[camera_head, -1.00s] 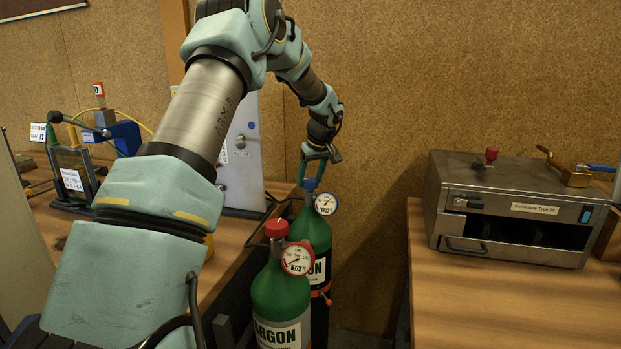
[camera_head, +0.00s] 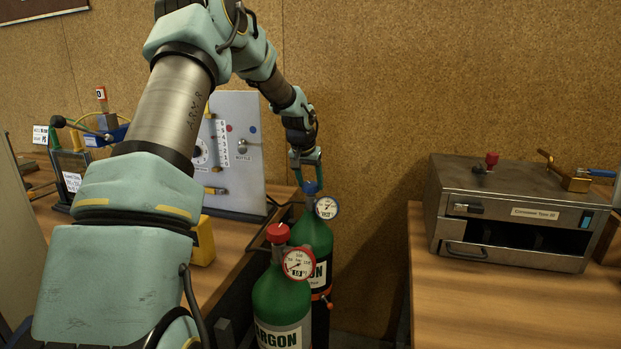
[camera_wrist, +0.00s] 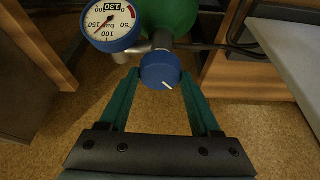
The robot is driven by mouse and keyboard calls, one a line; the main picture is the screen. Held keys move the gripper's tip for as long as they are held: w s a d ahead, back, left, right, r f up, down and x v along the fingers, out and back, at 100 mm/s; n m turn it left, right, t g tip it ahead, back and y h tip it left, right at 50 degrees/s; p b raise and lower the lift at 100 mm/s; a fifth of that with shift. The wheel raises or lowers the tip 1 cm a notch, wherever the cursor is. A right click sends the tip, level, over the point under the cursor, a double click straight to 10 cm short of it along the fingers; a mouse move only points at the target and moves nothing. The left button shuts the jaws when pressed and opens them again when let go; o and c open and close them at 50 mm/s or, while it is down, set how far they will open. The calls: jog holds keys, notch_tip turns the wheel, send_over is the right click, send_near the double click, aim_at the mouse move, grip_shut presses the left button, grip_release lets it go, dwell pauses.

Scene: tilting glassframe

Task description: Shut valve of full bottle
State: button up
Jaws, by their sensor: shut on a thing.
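A green argon bottle (camera_head: 316,236) stands at the back with a blue valve knob (camera_head: 312,188) and a blue-rimmed gauge (camera_head: 327,207) on top. My gripper (camera_head: 305,170) reaches down onto this knob from above. In the wrist view, the blue knob (camera_wrist: 160,71) with a white mark sits between the two teal fingertips, which are shut on it. The gauge (camera_wrist: 110,23) beside it has its needle well up the scale. A second green argon bottle (camera_head: 280,297) stands in front, with a red knob (camera_head: 277,233) and a red-rimmed gauge (camera_head: 298,263); my gripper is apart from it.
A wooden bench (camera_head: 225,240) on the left carries a grey panel (camera_head: 236,150) and a yellow object (camera_head: 202,243). On the right, a metal oven-like box (camera_head: 510,212) stands on another wooden table (camera_head: 480,290). A hose passes near the bottle top in the wrist view.

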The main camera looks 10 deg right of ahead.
jog(key=m+g+h+p, duration=0.1)
jog(key=m+p, duration=0.1)
jog(key=m, duration=0.2)
jog(key=shift+w+a, duration=0.15)
jog(key=shift+m+g+h+p, duration=0.5)
jog(key=shift+m+g, duration=0.3)
jog(key=shift+m, duration=1.3)
jog(key=o, duration=1.4)
jog(key=b+v, duration=0.3)
jog(key=v, duration=0.7)
jog(key=shift+w+a+r+b, duration=0.1)
jog(key=shift+a+r+b, duration=0.05)
jog(key=shift+r+b, duration=0.2)
